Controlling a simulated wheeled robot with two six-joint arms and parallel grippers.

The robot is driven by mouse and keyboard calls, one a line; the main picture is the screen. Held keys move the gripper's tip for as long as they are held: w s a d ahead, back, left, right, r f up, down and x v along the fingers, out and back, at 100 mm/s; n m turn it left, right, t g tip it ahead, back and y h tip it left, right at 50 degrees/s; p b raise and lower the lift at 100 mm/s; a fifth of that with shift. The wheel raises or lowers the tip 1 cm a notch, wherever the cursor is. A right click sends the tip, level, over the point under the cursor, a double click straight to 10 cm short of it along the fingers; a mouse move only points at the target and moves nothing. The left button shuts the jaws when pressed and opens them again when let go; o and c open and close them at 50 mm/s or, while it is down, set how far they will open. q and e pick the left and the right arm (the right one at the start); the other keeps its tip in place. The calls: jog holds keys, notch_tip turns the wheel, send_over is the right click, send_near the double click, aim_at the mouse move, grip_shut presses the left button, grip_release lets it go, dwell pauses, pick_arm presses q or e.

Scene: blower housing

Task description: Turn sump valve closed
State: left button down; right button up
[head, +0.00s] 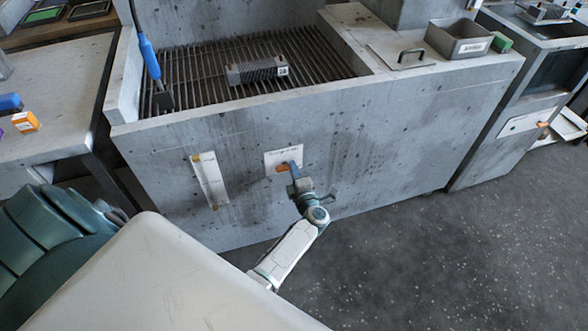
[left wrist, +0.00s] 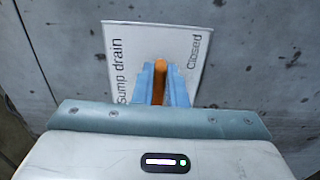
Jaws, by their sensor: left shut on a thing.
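The sump valve's orange handle (head: 282,168) is on the front wall of the concrete basin, in front of a white plate (head: 270,157). In the head view the handle sticks out to the left of my left gripper (head: 295,169). In the left wrist view the blue fingers of my left gripper (left wrist: 158,88) are shut on the orange handle (left wrist: 159,75), one on each side. The plate (left wrist: 207,35) behind it reads "Sump drain" and "Closed". The valve body is hidden behind my gripper. My right gripper is not in view.
A gauge-like white strip (head: 209,180) is on the wall to the left. Above is a slatted grate (head: 210,60) with a finned grey block (head: 257,70) and a blue-handled tool (head: 150,58). A grey bin (head: 459,38) stands at right. The floor (head: 430,250) to the right is clear.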

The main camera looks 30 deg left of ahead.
pick_arm(q)
jog(key=c, duration=1.5)
grip_release()
jog(key=shift+o, duration=0.2)
jog(key=b+v, duration=0.1)
jog(key=v, duration=1)
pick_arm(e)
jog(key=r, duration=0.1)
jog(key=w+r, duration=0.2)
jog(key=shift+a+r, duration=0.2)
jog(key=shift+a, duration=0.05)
pick_arm(q)
jog(key=shift+w+a, duration=0.1)
